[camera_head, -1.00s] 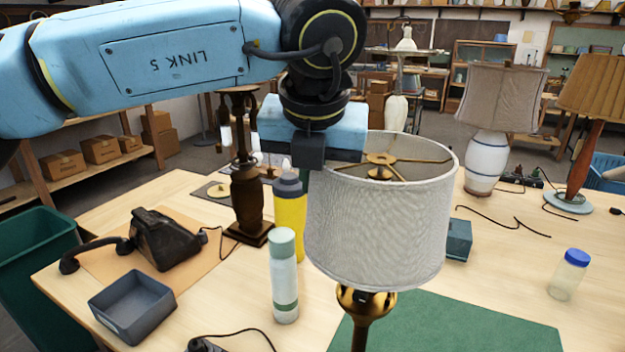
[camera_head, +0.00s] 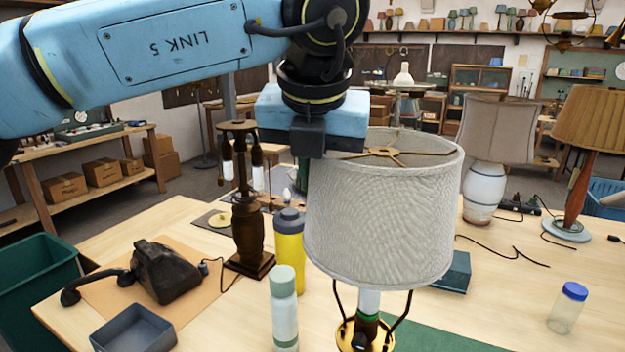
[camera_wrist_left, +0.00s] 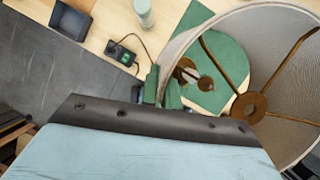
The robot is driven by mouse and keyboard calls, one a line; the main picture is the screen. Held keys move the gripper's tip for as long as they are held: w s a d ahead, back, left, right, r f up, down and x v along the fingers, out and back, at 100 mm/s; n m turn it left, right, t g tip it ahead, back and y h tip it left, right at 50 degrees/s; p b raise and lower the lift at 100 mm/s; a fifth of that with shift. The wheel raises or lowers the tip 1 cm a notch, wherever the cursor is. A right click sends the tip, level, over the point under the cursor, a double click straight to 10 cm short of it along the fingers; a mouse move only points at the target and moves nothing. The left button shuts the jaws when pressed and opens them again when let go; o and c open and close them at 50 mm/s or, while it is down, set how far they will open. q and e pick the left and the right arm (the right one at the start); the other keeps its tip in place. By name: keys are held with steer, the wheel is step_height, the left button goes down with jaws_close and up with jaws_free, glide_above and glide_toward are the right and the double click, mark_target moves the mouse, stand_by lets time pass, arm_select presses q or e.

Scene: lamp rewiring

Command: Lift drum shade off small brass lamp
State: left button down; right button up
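The pale grey drum shade (camera_head: 380,220) hangs upright above the small brass lamp (camera_head: 362,332). The lamp's dark harp arms and white socket show below the shade's lower rim; the harp's top is hidden inside the shade. My left gripper (camera_head: 308,165) is at the shade's upper left rim. In the left wrist view its green fingers (camera_wrist_left: 162,88) are closed on the wall of the shade (camera_wrist_left: 262,22), with the brass spider inside. The lamp (camera_wrist_left: 190,72) shows there through the shade, over the green mat. My right gripper is not in view.
A yellow bottle (camera_head: 289,245) and a pale bottle (camera_head: 284,305) stand left of the lamp. A dark wood lamp (camera_head: 247,215) is behind them. A teal box (camera_head: 455,272) sits right of the shade, and a blue-capped jar (camera_head: 568,308) stands farther right on clear tabletop.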

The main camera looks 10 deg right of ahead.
arm_select(q)
steer(key=shift+r+p, duration=1.5)
steer(key=shift+r, duration=1.2)
